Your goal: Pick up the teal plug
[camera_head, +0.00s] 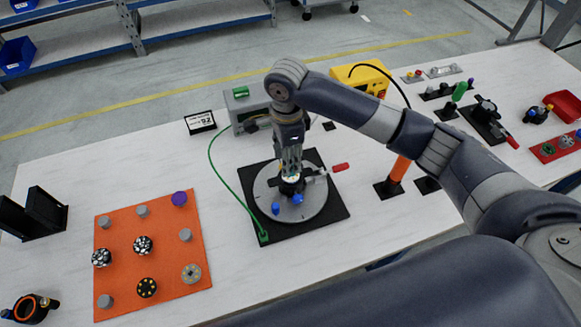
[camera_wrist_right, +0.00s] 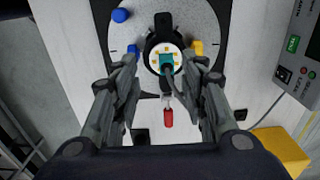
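The teal plug (camera_wrist_right: 166,62) sits at the middle of a pale round face with small yellow marks, inside a dark ring-shaped holder (camera_wrist_right: 150,48) on a grey disc (camera_wrist_right: 185,15). My right gripper (camera_wrist_right: 165,68) is open above it, with one finger on each side and gaps between the fingers and the plug. In the head view my right gripper (camera_head: 290,172) points down over the grey disc (camera_head: 313,207) and hides the plug there. My left gripper is not in view.
A red-handled clamp (camera_head: 340,167) sticks out beside the holder. Blue knobs (camera_head: 276,208) stand on the disc. A green cable (camera_head: 222,180) runs left of the black plate (camera_head: 335,212). An orange mat (camera_head: 165,225) with several pucks lies left. An orange post (camera_head: 399,170) stands right.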

